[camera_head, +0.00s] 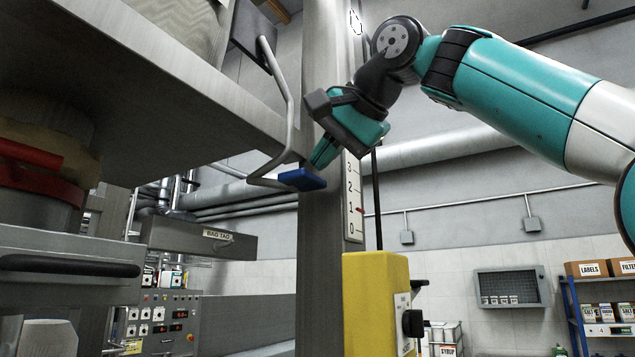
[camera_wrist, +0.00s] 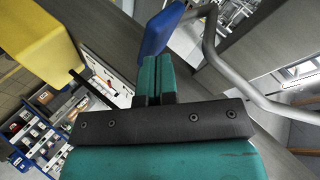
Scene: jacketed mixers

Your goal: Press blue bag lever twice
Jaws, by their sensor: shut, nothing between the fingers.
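The bag lever is a bent grey metal rod (camera_head: 288,110) with a blue pad (camera_head: 302,179) at its lower end, beside a grey column. My gripper (camera_head: 318,164) is shut and empty, pointing down and left, with its teal fingertips just above the blue pad. In the wrist view the closed fingertips (camera_wrist: 156,62) reach up to the blue pad (camera_wrist: 160,30), and the grey rod (camera_wrist: 225,65) curves off to the right. I cannot tell whether the fingertips touch the pad.
A scale plate (camera_head: 353,197) numbered 0 to 3, with a red mark near 1, is on the column. A yellow box (camera_head: 376,300) with a black knob stands below. A large grey overhanging platform (camera_head: 170,80) is at left. A shelf rack (camera_head: 605,310) is far right.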

